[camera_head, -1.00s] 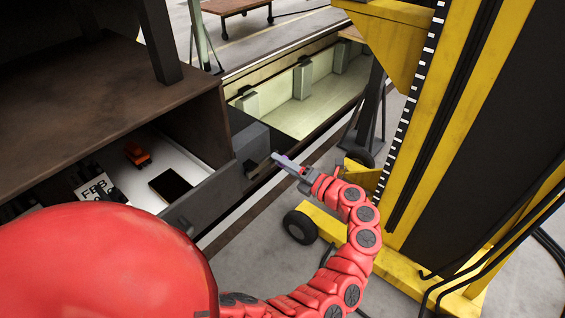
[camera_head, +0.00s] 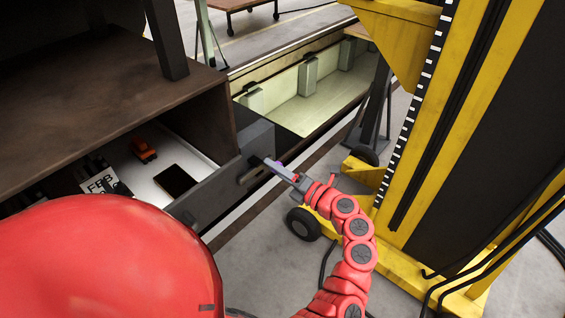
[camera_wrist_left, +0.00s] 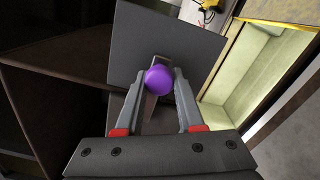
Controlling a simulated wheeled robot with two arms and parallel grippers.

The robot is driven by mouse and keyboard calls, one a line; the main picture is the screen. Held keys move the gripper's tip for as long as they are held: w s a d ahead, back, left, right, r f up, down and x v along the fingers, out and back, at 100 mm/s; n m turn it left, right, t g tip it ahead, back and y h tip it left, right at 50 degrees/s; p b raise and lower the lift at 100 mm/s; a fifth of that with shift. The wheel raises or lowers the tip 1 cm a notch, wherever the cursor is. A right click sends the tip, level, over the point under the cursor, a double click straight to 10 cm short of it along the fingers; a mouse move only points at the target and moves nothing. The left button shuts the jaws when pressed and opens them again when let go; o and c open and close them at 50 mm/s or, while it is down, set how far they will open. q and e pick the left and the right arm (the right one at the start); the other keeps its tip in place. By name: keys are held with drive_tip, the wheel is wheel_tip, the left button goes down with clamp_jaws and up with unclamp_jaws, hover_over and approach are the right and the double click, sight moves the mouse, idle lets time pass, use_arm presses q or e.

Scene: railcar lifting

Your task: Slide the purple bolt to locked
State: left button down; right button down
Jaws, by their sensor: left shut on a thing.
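The purple bolt shows as a round purple knob (camera_wrist_left: 158,80) between the two fingers of my left gripper (camera_wrist_left: 160,74) in the left wrist view. In the head view only a small bit of purple (camera_head: 279,164) shows at the fingertips. My left gripper (camera_head: 274,164) is shut on the knob, at the right end of a slotted grey plate (camera_head: 251,174) on the dark grey panel (camera_head: 215,192). The fingers hide part of the bolt. My right gripper is not in view.
A yellow lifting column (camera_head: 405,185) stands close right of my arm. A pit (camera_head: 315,100) lies beyond.

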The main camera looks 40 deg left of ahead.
use_arm(q)
drive_tip(key=shift+f, duration=0.15)
drive_tip(key=c, duration=1)
unclamp_jaws()
drive_tip(key=shift+s, duration=0.1)
drive_tip(key=o, duration=0.5)
drive_tip(key=shift+s, duration=0.15)
drive_tip(key=shift+d, duration=0.15)
drive_tip(key=d+b, duration=0.2)
drive_tip(key=d, duration=0.3)
drive_tip(key=s+d+b, duration=0.1)
drive_tip(key=d+b, duration=0.1)
drive_tip(key=d, duration=0.4)
drive_tip(key=d+b, duration=0.3)
drive_tip(key=d, duration=0.3)
drive_tip(key=shift+s+d, duration=0.1)
drive_tip(key=shift+s, duration=0.05)
